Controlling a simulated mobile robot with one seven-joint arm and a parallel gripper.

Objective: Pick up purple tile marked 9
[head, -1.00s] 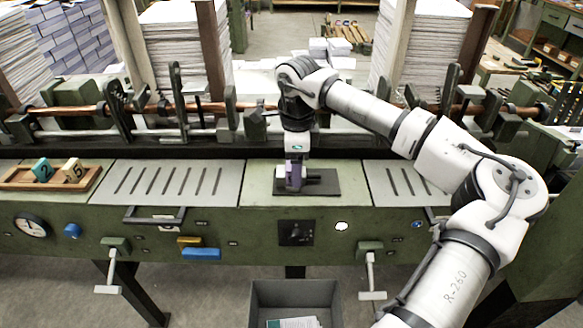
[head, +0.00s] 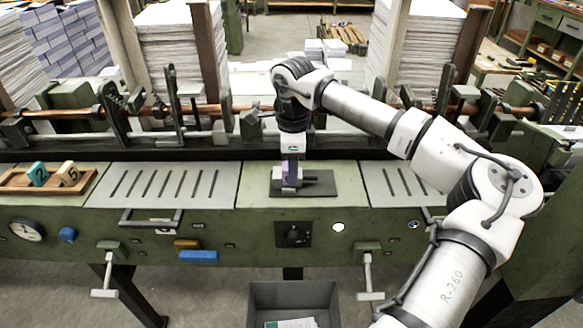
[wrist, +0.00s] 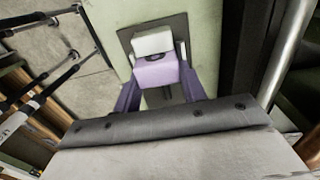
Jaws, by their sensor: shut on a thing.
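A purple tile (wrist: 155,73) with a pale end sits between the fingers of my gripper (wrist: 157,60) in the wrist view. My gripper is shut on it. No 9 can be read on the faces in view. In the head view my gripper (head: 290,183) points down at the dark mat (head: 322,188) on the green bench, and the purple tile (head: 290,172) is partly hidden by the fingers. I cannot tell whether the tile touches the mat.
A wooden tray (head: 18,183) at the far left holds a teal tile (head: 38,173) marked 2 and a cream tile (head: 68,174) marked 5. Slotted plates (head: 150,186) flank the mat. A machine with rods and paper stacks stands behind. A grey bin (head: 292,296) stands below in front.

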